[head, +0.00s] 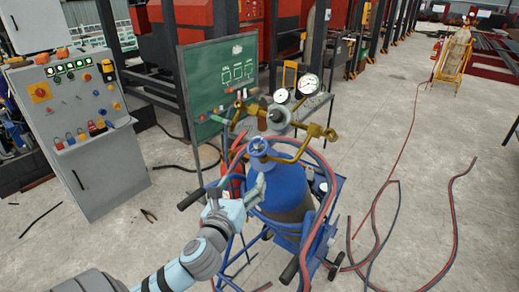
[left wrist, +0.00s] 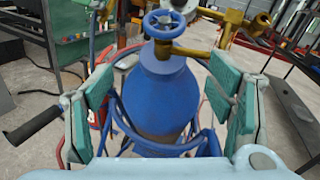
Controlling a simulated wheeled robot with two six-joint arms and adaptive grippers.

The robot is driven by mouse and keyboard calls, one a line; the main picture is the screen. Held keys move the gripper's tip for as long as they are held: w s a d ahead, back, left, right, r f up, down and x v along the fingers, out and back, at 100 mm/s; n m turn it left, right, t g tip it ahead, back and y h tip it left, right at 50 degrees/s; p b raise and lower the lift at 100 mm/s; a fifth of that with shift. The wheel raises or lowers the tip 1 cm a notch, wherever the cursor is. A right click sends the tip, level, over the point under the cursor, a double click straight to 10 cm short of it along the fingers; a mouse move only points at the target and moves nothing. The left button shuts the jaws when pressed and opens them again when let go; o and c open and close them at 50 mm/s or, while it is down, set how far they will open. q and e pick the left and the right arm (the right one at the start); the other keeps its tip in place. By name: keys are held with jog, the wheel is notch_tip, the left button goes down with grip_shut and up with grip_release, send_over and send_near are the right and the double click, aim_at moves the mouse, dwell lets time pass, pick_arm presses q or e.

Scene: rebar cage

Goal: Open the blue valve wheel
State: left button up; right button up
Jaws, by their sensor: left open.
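The blue valve wheel (head: 257,146) sits on top of a blue gas cylinder (head: 286,186) in the head view. In the left wrist view the wheel (left wrist: 164,23) is at the top middle, above the cylinder's shoulder (left wrist: 160,85). My left gripper (head: 256,190) is beside the cylinder, below the wheel. In the left wrist view its green-padded fingers (left wrist: 162,90) are spread wide, with the cylinder showing between them and nothing gripped. The wheel is beyond and above the fingertips, apart from them. My right gripper is not in view.
Brass fittings (head: 318,131) and pressure gauges (head: 307,84) crowd the space around the wheel. A blue cart (head: 330,212) holds the cylinder, with red hoses looped around it. A grey control cabinet (head: 108,180) stands left. Hoses (head: 377,235) lie on the right floor.

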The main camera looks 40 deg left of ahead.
aim_at(257, 154)
pick_arm(q)
jog(key=x, duration=0.9)
jog(key=r+x, duration=0.1)
jog(key=x, duration=0.4)
jog(key=shift+d, duration=0.25)
jog(key=shift+w+a, duration=0.1)
jog(key=shift+w, duration=0.2)
jog(key=shift+c, duration=0.2)
jog(key=c, duration=1.1)
jog(key=shift+r, duration=0.1)
